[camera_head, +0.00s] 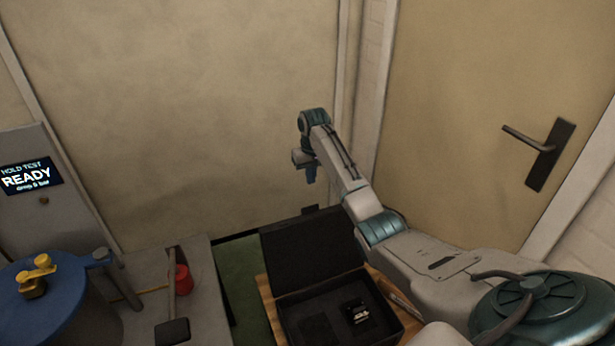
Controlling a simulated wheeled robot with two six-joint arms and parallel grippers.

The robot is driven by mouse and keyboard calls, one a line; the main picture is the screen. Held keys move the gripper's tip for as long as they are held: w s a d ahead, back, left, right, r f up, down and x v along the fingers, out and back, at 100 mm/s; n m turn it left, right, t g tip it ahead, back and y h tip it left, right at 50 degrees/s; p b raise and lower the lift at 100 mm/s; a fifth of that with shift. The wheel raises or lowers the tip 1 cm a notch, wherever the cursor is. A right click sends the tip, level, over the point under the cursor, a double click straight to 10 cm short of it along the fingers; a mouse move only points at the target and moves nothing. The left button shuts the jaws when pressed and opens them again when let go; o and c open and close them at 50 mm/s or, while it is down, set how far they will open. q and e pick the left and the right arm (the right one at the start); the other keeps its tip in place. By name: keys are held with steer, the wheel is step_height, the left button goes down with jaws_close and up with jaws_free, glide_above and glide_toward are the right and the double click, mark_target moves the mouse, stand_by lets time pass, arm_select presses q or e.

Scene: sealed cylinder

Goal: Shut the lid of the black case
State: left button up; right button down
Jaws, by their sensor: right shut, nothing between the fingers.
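The black case (283,302) sits low in the middle of the head view, on a wooden surface. Its lid (305,248) stands raised at the back, so the case is open. A small dark item with a light part (357,312) lies inside, at the right. My right arm comes in from the lower right and passes over the right side of the case. My right gripper (310,176) is shut and empty, above and behind the raised lid, apart from it in the picture. My left gripper is not in view.
A grey bench at left carries a blue cylinder (75,310) with a yellow fitting (36,272), a red object (182,280) and a dark-headed hammer (172,331). A screen (32,177) reads READY. A door with a black handle (545,155) is at right.

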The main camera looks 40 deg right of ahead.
step_height(320, 180, down, 8)
steer(key=s+p, duration=0.1)
steer(key=s+r+p, duration=0.1)
steer(key=s+p, duration=0.1)
steer(key=shift+a+r, duration=0.2)
steer(key=shift+a, duration=0.15)
steer(key=shift+s, duration=0.1)
